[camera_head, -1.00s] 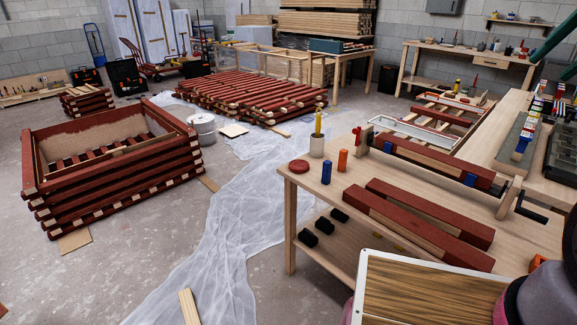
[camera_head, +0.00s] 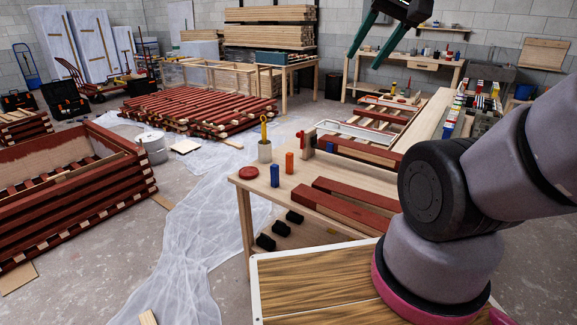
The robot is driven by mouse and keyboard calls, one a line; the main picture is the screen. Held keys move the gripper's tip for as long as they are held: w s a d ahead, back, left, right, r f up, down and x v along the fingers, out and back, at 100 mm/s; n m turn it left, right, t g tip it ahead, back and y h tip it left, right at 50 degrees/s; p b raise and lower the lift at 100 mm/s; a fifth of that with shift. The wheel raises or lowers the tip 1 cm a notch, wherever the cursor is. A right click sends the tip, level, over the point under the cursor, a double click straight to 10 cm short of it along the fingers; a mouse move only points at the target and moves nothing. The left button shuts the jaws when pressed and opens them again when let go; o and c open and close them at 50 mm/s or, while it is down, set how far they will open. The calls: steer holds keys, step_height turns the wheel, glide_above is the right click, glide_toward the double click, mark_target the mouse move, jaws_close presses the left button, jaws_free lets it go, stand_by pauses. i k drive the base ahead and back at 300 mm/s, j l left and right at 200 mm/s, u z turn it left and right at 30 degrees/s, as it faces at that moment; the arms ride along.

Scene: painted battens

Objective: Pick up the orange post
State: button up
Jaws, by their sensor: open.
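The orange post (camera_head: 289,162) is a short upright cylinder on the wooden workbench (camera_head: 262,185), near its left end. A blue post (camera_head: 275,175) stands just in front of it and to its left. My gripper (camera_head: 372,52) shows at the top of the view, dark green, with its two fingers apart and nothing between them. It is well above and to the right of the orange post in the picture, touching nothing.
A white pot (camera_head: 265,152) with a yellow-handled tool and a dark red disc (camera_head: 249,173) stand near the post. Red-painted battens (camera_head: 352,208) lie to its right, and a clamp with a red part (camera_head: 305,140) is behind. My arm covers the bench's right side.

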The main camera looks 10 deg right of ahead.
mark_target(290, 156)
steer(key=i+j+z, duration=0.3)
steer(key=i+j, duration=0.45)
